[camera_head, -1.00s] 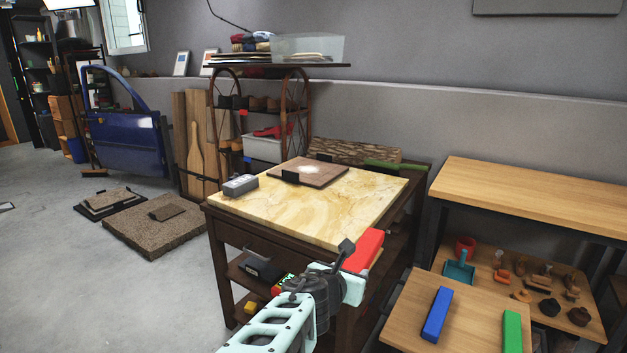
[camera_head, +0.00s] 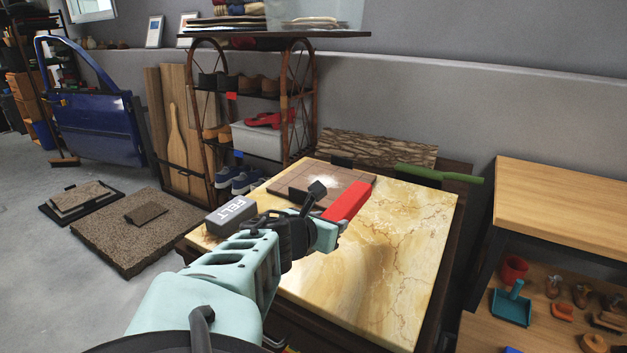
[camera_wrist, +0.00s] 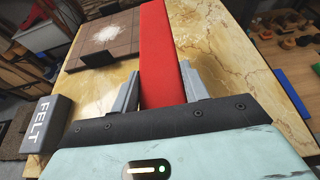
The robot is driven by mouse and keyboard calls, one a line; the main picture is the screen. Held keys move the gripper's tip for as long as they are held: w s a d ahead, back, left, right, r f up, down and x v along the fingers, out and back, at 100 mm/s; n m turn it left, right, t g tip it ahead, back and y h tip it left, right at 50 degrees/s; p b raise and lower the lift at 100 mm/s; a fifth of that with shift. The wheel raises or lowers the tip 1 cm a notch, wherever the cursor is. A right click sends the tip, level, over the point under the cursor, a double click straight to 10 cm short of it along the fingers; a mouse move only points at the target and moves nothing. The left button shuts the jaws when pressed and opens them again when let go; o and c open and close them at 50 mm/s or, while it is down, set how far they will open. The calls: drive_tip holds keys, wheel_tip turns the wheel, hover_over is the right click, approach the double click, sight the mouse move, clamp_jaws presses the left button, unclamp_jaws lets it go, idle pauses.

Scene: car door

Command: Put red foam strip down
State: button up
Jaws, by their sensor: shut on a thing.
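The red foam strip (camera_head: 349,202) is a long red bar held in my gripper (camera_head: 335,219). In the wrist view, the strip (camera_wrist: 161,55) stands out ahead between the two grey fingers of my gripper (camera_wrist: 160,90), which are shut on it. The strip is over the yellow marble tabletop (camera_head: 410,235), close to a brown tiled board (camera_head: 290,182) with a white powdery patch. I cannot tell whether the strip touches the table. Its near end is hidden by the gripper.
A grey block marked FELT (camera_head: 230,215) sits at the table's left corner. A green bar (camera_head: 425,174) lies along the back right edge. A wooden bench (camera_head: 550,205) stands at right, with a teal dustpan (camera_head: 511,305) below. The marble's right side is clear.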

hover_over(325, 266)
wheel_tip(325, 266, down, 6)
drive_tip(key=shift+r+b, duration=0.1)
drive_tip(key=shift+b, duration=0.25)
drive_tip(key=shift+f, duration=2.1)
drive_tip(key=o, duration=0.9)
drive_tip(key=shift+o, duration=0.4)
